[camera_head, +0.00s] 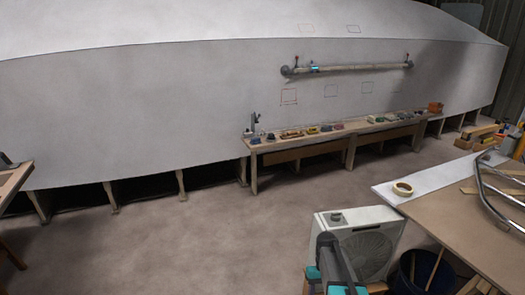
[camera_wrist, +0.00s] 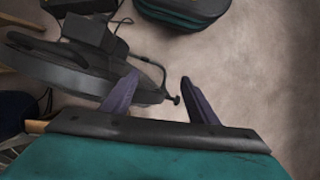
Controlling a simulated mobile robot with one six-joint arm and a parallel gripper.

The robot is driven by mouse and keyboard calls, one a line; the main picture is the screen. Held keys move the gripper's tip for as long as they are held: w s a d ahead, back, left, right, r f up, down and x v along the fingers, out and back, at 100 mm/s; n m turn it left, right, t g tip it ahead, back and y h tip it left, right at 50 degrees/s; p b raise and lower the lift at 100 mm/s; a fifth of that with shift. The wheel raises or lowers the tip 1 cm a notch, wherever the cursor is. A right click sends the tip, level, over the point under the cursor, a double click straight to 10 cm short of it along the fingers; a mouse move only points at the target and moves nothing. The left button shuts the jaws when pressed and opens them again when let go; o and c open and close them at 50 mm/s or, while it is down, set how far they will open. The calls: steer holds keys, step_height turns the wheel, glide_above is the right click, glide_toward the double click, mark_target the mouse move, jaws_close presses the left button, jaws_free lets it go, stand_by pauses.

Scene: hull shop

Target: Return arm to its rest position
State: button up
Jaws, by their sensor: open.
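My gripper (camera_wrist: 158,82) shows in the wrist view with its two dark purple-grey fingers spread apart. In the head view, a grey and teal part of my arm (camera_head: 335,265) rises from the bottom edge, right of the middle. I cannot make out the fingers in the head view. Dark curved equipment with a cable (camera_wrist: 90,72) lies behind and left of the fingers in the wrist view; it is partly hidden by the gripper.
A white box-shaped fan unit (camera_head: 372,240) stands close behind my arm. To its right are a dark bin (camera_head: 420,268) and a worktable (camera_head: 465,220) with a tape roll (camera_head: 402,188). A low bench (camera_head: 300,142) runs along the hull (camera_head: 150,110). Open floor (camera_head: 190,240) lies left.

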steer(key=s+a+f, duration=0.1)
steer(key=s+f, duration=0.4)
steer(key=s, duration=0.5)
steer(key=s+a+f, duration=0.2)
steer(key=s+f, duration=0.3)
steer(key=s, duration=0.5)
steer(key=s+a+f+m+g, duration=0.1)
steer(key=s+f, duration=0.4)
steer(key=s, duration=0.6)
steer(key=shift+a, duration=0.5)
